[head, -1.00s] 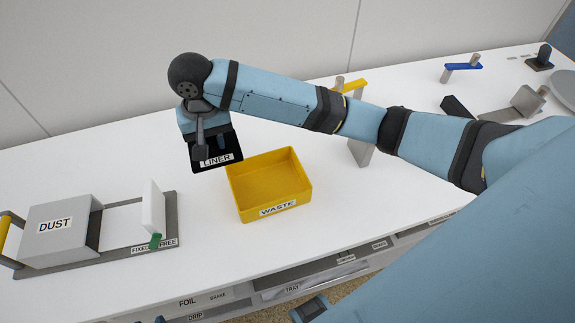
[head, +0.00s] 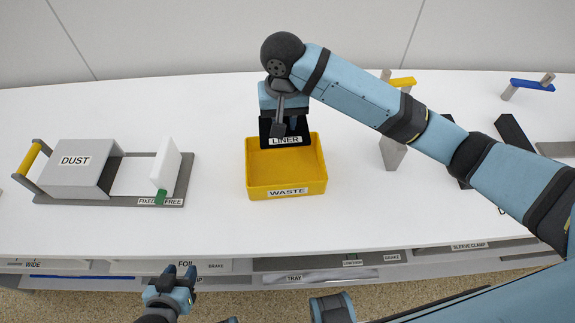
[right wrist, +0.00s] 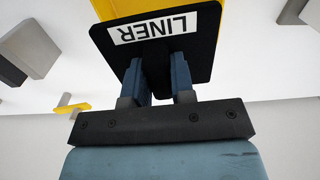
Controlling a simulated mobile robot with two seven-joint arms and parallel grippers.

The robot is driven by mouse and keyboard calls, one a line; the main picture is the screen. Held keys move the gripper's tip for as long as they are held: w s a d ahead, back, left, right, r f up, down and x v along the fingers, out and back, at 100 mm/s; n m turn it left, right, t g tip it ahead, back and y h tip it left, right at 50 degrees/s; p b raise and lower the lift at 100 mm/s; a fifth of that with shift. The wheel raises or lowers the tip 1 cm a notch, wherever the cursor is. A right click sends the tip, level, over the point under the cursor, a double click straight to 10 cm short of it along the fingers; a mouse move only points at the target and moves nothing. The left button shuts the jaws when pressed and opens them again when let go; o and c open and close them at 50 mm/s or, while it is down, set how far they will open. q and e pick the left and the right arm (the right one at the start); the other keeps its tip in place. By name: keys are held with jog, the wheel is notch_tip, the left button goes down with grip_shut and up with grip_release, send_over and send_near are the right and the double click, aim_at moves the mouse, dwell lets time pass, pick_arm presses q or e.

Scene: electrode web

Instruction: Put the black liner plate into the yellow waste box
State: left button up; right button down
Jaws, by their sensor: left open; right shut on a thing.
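The black liner plate (head: 266,130), labelled LINER, is held by my right gripper (head: 285,122). In the head view it overlaps the back part of the yellow waste box (head: 258,182), which stands open on the white table. I cannot tell whether plate and box touch. In the right wrist view, the fingers of my right gripper (right wrist: 158,78) are shut on the plate (right wrist: 205,58), with the yellow box (right wrist: 232,12) behind it. My left gripper (head: 179,272) is open and empty, low in front of the table edge.
A grey DUST box (head: 85,180) with a yellow-handled frame and a white upright panel (head: 166,168) stands left of the waste box. A grey stand (head: 392,152) with a yellow bar is to the right. Labelled shelves run below the table's front edge.

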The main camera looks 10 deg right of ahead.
notch_tip(320, 180, down, 12)
jog(key=shift+r+b, duration=0.2)
jog(key=shift+b, duration=0.35)
jog(key=shift+f, duration=2.3)
jog(key=c, duration=1)
grip_release()
jog(key=shift+f, duration=0.1)
jog(key=shift+o, duration=0.2)
